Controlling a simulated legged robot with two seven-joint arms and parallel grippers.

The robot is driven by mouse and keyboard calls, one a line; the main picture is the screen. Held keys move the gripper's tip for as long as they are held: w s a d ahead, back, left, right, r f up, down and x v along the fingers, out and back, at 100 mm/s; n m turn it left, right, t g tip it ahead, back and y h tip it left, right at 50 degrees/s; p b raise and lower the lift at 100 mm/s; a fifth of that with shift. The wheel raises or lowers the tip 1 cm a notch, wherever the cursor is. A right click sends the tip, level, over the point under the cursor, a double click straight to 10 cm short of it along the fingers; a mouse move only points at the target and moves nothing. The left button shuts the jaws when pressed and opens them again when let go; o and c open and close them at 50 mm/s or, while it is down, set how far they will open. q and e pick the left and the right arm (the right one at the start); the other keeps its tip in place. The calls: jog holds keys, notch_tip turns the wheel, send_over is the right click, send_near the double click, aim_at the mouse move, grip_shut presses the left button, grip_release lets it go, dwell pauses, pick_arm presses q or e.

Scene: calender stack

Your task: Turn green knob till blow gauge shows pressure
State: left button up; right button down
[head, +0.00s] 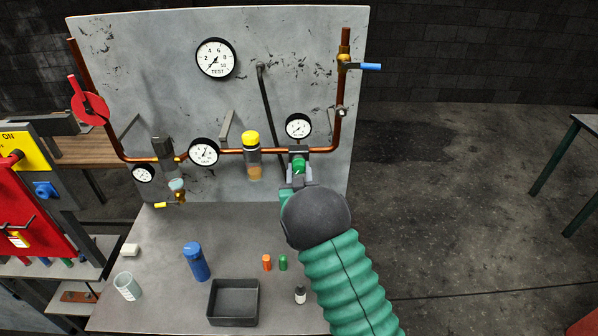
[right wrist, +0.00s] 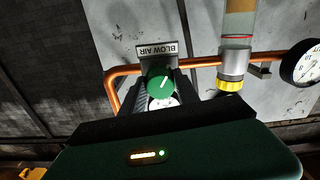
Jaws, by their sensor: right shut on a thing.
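The green knob (head: 299,166) sits on the pipe fitting at the panel's right side. My right gripper (head: 298,174) reaches it from below and is shut on it. In the right wrist view the green knob (right wrist: 160,87) shows between the dark fingers, with a white mark on its face, beside a BLOW AIR label (right wrist: 171,50). The small blow gauge (head: 298,126) is right above the knob; its needle is too small to read surely. In the wrist view a white dial is mostly hidden behind the knob. My left gripper is not in view.
A yellow-topped filter (head: 251,155) and another gauge (head: 204,152) stand left of the knob on the copper pipe. A blue-handled valve (head: 369,66) is above right. The bench below holds a dark tray (head: 232,303), a blue bottle (head: 196,262) and small items.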

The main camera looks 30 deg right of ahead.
jog(key=shift+f+m+b, duration=0.35)
jog(key=shift+m+b, duration=0.05)
jog(key=shift+b, duration=0.3)
jog(key=m+b, duration=0.4)
jog(key=b, duration=0.3)
jog(key=m+b, duration=0.5)
jog(key=b, duration=0.1)
jog(key=shift+a+f+b, duration=0.15)
jog(key=shift+b, duration=0.2)
jog(key=m+b, duration=0.5)
jog(key=b, duration=0.1)
jog(key=m+b, duration=0.5)
jog(key=b, duration=0.1)
jog(key=shift+w+r, duration=0.15)
jog(key=shift+r, duration=0.05)
jog(key=shift+r+m+b, duration=0.25)
jog(key=shift+m+b, duration=1.4)
jog(key=shift+m, duration=0.15)
jog(key=shift+r, duration=0.1)
jog(key=c, duration=1.1)
grip_release()
jog(key=shift+c, duration=0.2)
jog(key=shift+o, duration=1.2)
jog(key=shift+w, duration=0.2)
